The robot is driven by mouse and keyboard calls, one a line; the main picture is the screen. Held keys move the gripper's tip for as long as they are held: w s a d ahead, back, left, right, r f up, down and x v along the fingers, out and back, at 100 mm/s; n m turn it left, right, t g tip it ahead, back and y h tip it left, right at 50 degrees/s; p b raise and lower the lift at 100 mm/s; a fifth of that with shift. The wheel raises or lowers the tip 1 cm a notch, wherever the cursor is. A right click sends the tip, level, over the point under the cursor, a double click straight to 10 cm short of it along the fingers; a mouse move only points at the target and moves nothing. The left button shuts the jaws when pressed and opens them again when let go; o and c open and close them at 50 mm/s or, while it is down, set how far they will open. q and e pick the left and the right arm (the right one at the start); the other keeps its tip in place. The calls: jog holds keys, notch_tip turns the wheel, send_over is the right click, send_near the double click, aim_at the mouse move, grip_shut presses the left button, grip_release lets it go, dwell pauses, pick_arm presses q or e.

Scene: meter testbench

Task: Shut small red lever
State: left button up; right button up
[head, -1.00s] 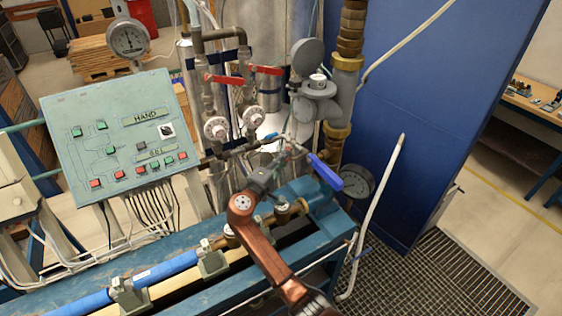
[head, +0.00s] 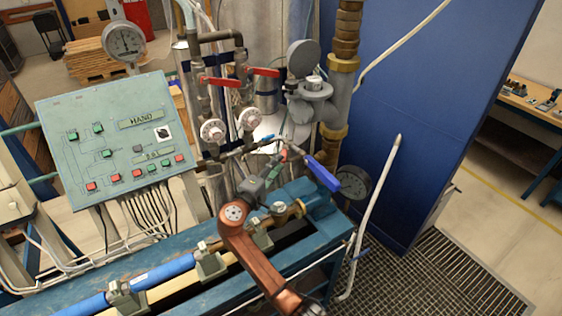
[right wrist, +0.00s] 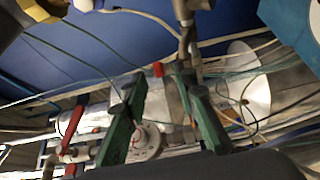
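The small red lever (head: 283,155) shows only as a small patch by the pipe fittings, left of the blue lever handle. In the right wrist view its red tip (right wrist: 157,69) appears between the ends of my fingers, beyond them. My right gripper (head: 274,172) reaches up to these fittings from below. In the right wrist view its two green fingers (right wrist: 160,80) are spread apart with nothing held between them. Whether a finger touches the lever cannot be told. My left gripper is in no view.
Two larger red levers (head: 222,82) (head: 265,71) sit on the pipes above. A blue lever handle (head: 323,174) and a pressure gauge (head: 353,182) are close on the right. A green control panel (head: 115,140) stands at left, above the blue bench frame (head: 185,290).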

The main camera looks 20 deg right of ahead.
jog(key=v, duration=0.8)
jog(key=shift+s+a, duration=0.2)
jog(key=shift+s, duration=0.05)
jog(key=shift+c, duration=0.2)
